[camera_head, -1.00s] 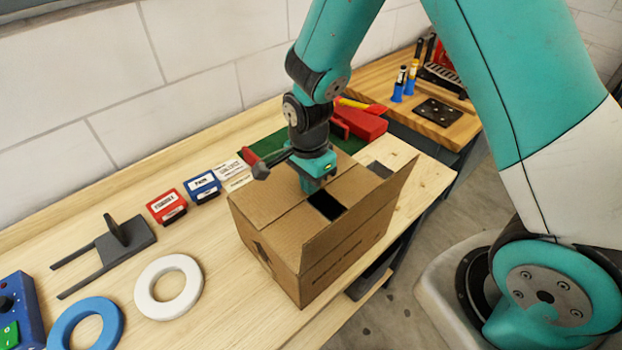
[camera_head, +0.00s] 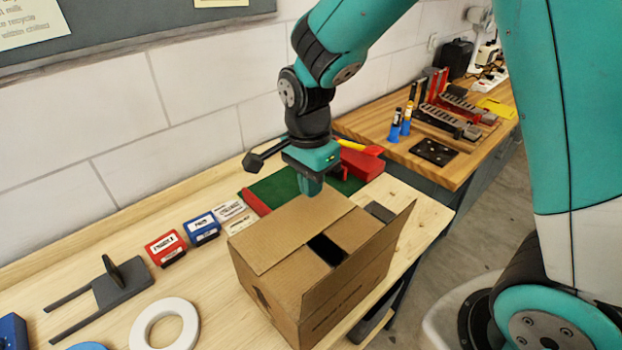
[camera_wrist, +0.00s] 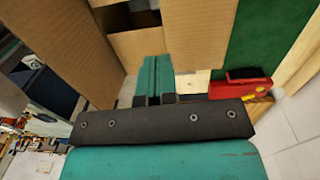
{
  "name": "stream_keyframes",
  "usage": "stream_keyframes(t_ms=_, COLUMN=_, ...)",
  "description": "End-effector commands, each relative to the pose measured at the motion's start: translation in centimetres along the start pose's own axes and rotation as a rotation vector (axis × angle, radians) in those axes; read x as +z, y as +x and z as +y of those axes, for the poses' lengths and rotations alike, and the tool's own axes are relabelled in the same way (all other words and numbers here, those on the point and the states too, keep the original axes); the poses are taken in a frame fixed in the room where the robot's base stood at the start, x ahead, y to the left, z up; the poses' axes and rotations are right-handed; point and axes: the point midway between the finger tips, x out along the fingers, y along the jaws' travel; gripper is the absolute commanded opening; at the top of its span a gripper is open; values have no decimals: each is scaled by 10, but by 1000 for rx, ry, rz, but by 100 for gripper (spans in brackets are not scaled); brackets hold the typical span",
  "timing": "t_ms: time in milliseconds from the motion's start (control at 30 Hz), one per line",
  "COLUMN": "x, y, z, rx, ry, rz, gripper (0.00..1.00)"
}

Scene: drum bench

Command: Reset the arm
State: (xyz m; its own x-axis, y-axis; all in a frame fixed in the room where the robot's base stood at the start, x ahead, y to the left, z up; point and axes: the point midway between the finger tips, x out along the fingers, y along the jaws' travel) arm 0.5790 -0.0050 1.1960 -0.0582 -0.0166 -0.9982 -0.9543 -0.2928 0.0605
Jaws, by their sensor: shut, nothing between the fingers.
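The box also fills much of the wrist view (camera_wrist: 70,45). I cannot tell the exact height between fingertips and box.
A green mat (camera_head: 276,187) and a red object (camera_head: 360,163) lie behind the box. Red (camera_head: 166,248) and blue (camera_head: 202,228) labelled blocks, a grey forked stand (camera_head: 118,284) and a white ring (camera_head: 165,325) lie left. A second bench (camera_head: 440,183) holds tools behind right.

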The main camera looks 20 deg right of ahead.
Motion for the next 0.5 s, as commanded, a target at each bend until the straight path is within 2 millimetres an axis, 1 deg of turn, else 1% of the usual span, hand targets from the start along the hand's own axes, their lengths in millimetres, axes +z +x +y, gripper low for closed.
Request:
stream_keyframes(t_ms=100, x=0, y=-13, z=0, rx=-3, ry=0, rz=0, gripper=0)
stream_keyframes(t_ms=200, x=0, y=-20, z=1, rx=-1, ry=0, rz=0, gripper=0)
stream_keyframes(t_ms=367, x=1, y=-22, z=2, rx=-2, ry=-12, rz=-2, gripper=0)
stream_keyframes(t_ms=467, x=6, y=-22, z=9, rx=-19, ry=-117, rz=-21, gripper=0)
stream_keyframes(t_ms=500, x=11, y=-22, z=16, rx=-32, ry=-201, rz=-34, gripper=0)
